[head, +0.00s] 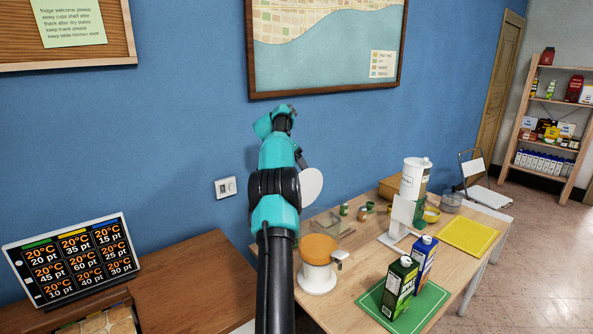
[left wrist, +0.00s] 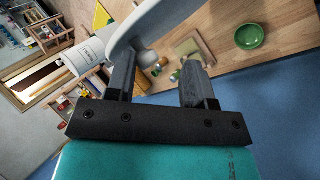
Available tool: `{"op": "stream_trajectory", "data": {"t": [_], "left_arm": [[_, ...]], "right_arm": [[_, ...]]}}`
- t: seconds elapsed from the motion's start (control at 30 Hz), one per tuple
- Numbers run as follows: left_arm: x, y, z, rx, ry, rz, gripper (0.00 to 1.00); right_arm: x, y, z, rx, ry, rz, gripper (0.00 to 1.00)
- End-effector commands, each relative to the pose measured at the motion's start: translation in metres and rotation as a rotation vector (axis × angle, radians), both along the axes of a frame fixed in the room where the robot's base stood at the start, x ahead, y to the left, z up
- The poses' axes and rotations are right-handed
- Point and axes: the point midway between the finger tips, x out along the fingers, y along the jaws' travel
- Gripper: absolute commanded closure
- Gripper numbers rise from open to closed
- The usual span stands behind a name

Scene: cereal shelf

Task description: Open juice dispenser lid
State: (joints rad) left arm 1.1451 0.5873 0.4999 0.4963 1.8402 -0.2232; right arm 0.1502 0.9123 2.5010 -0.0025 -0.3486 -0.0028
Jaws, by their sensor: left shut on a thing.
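The juice dispenser (head: 318,280) is a low white round vessel with a tap on its right side, on the wooden table. Its top is uncovered and shows an orange surface. My left gripper (left wrist: 160,68) is shut on a white round lid (head: 311,186), which is raised well above the dispenser and tilted. The lid also shows in the left wrist view (left wrist: 128,32), with its knob (left wrist: 149,58) by the fingers. In the head view my own arm hides most of the gripper. My right gripper is not in view.
A white canister (head: 415,176) on a stand is at the table's back. Green (head: 398,287) and blue (head: 424,258) cartons stand on a green mat (head: 433,302) at the front right. A yellow mat (head: 468,236) lies clear at right. A price display (head: 75,262) stands at left.

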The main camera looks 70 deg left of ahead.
Motion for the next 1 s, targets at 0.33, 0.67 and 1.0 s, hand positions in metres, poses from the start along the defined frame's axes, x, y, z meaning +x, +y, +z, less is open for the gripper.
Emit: {"op": "stream_trajectory", "data": {"t": [0.33,0.67,1.0], "left_arm": [[0.001,0.001,-0.001,-0.012,0.008,0.001,0.7],[0.0,0.0,0.024,-0.003,0.001,0.0,0.7],[-0.002,-0.003,0.037,0.0,0.0,0.001,0.7]], "right_arm": [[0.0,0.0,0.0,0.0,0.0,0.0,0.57],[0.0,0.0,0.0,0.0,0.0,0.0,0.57],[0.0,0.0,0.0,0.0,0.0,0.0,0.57]]}}
